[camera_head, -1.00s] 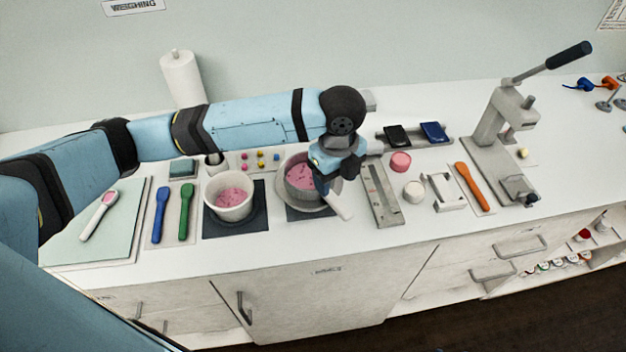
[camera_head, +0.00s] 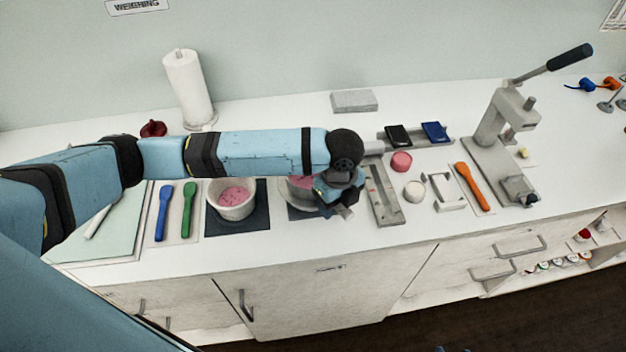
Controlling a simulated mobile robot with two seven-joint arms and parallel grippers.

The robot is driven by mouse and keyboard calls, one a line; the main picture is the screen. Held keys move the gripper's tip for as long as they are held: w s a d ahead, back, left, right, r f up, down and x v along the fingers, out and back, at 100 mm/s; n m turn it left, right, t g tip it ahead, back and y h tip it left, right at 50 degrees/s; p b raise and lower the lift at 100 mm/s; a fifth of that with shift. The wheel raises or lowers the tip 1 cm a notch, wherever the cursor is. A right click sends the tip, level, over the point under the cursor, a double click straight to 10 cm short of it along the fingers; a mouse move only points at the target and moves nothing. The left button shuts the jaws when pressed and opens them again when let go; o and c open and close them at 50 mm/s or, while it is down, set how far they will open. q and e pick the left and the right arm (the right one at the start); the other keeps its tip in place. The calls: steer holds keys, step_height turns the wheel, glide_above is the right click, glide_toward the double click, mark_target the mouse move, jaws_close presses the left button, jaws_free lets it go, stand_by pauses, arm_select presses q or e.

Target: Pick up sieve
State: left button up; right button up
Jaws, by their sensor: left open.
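My left arm reaches in from the left, and my left gripper (camera_head: 334,204) is open, low over the right-hand bowl. A pink-filled bowl or sieve (camera_head: 300,188) there stands on a dark mat and is mostly hidden behind my gripper and forearm. A short pale piece, perhaps the sieve's handle (camera_head: 345,213), shows beside the fingers. I cannot tell whether the fingers touch it. My right gripper is not in view.
A white bowl of pink mixture (camera_head: 235,200) stands just left on another dark mat (camera_head: 252,222). Blue (camera_head: 163,210) and green (camera_head: 188,208) spatulas lie further left. A grey scraper rail (camera_head: 383,200) and a lever press (camera_head: 497,140) stand right.

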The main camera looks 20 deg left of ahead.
arm_select(q)
steer(key=shift+f+p, duration=0.25)
steer(key=shift+p, duration=0.15)
stand_by(0.4)
jaws_close()
